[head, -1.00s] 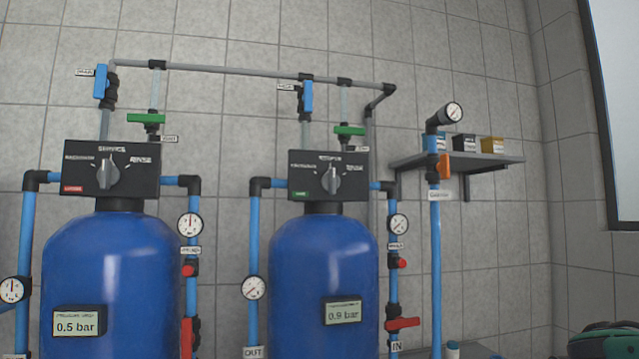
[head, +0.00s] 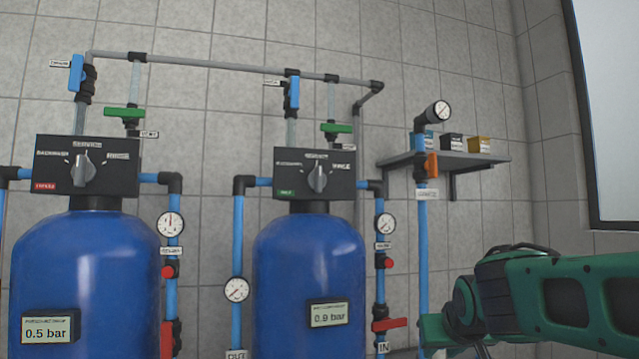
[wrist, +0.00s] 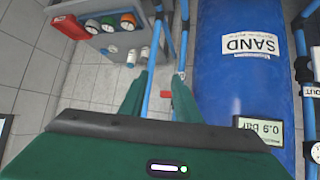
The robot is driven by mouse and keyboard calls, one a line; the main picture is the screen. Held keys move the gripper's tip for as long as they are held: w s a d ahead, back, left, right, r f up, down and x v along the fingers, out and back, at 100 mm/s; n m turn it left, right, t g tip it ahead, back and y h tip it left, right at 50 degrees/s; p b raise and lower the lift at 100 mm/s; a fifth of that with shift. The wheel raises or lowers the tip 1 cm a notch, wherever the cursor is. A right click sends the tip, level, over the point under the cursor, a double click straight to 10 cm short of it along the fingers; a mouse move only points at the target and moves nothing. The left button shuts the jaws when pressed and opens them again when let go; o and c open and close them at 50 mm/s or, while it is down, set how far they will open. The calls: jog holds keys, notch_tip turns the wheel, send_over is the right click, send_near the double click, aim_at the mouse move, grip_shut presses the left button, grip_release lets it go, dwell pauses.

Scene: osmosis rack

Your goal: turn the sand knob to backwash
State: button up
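The sand tank is the right blue tank (head: 310,265) in the head view, with a 0.9 bar display (head: 330,315). The wrist view shows the same reading and a SAND label (wrist: 250,45). Its black control head (head: 345,175) carries the grey sand knob (head: 317,177), standing about upright towards the top label. Labels sit left, top and right of it; the left one is too blurred to read surely. My gripper's two green fingers (wrist: 160,90) are apart and empty in the wrist view, beside the tank. The knob is not in the wrist view.
A left tank (head: 85,270) has a similar control head. Blue pipes with a gauge (head: 386,223) and red valve handle (head: 389,324) stand right of the sand tank. A vertical pipe (head: 423,240) and wall shelf (head: 445,158) are farther right. Space before the control heads looks clear.

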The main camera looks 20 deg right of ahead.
jog(key=w+a+r+n+t, duration=0.1)
jog(key=w+a+r+t, duration=0.2)
jog(key=w+r, duration=0.3)
jog(key=w+a+r+n+t, duration=0.1)
jog(key=w+a+r+t, duration=0.2)
jog(key=r, duration=0.5)
jog(key=n+t+y, duration=0.2)
jog(key=t+y, duration=0.2)
jog(key=t, duration=0.3)
send_near(320, 172)
jog(key=x, duration=0.9)
jog(key=shift+w+r, duration=0.2)
jog(key=shift+w, duration=0.15)
jog(key=shift+c, duration=0.6)
grip_shut()
jog(key=shift+f, duration=0.1)
